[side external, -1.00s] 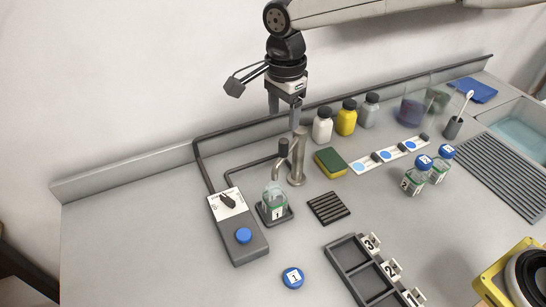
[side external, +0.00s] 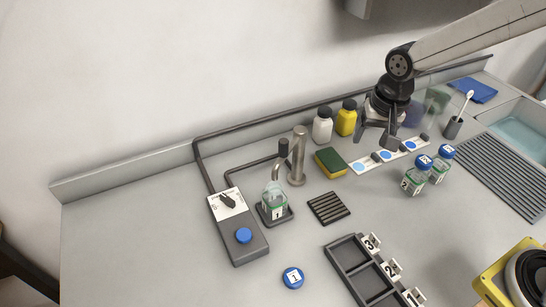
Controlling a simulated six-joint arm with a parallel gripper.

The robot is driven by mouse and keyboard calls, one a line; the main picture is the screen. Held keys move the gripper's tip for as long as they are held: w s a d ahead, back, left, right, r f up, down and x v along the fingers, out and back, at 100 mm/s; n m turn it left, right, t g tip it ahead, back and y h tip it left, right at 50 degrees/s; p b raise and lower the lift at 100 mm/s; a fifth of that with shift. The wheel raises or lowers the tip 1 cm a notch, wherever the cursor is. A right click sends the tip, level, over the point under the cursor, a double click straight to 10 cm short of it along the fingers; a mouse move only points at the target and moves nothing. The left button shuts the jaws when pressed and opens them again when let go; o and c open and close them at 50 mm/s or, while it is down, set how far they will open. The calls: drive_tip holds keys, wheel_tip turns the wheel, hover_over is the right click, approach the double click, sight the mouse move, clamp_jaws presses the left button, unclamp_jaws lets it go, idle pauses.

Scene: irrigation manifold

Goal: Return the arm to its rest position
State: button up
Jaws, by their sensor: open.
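My gripper (side external: 376,138) hangs open and empty above the back right part of the bench, in front of the small bottles and near the row of blue-dotted white cards (side external: 385,156). It points down. Part of the grey-capped bottles and the translucent containers behind is hidden by my wrist. An open bottle labelled 1 (side external: 274,203) stands upright on the dark pad under the metal tap (side external: 298,157), well left of my gripper. Its blue cap marked 1 (side external: 292,278) lies on the bench in front.
A control box (side external: 238,230) with a blue button stands left of bottle 1. Two blue-capped bottles (side external: 413,179) stand at right, near the ribbed drainer (side external: 500,175) and sink. A dark numbered rack (side external: 362,268) is at front. A sponge (side external: 330,162) and a slotted grate (side external: 328,208) lie mid-bench.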

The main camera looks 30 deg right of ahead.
drive_tip(key=s+d+f+n+t, duration=0.1)
drive_tip(key=s+d+f+n, duration=0.3)
drive_tip(key=s, duration=0.6)
drive_tip(key=shift+d+n, duration=1)
drive_tip(key=shift+d, duration=0.45)
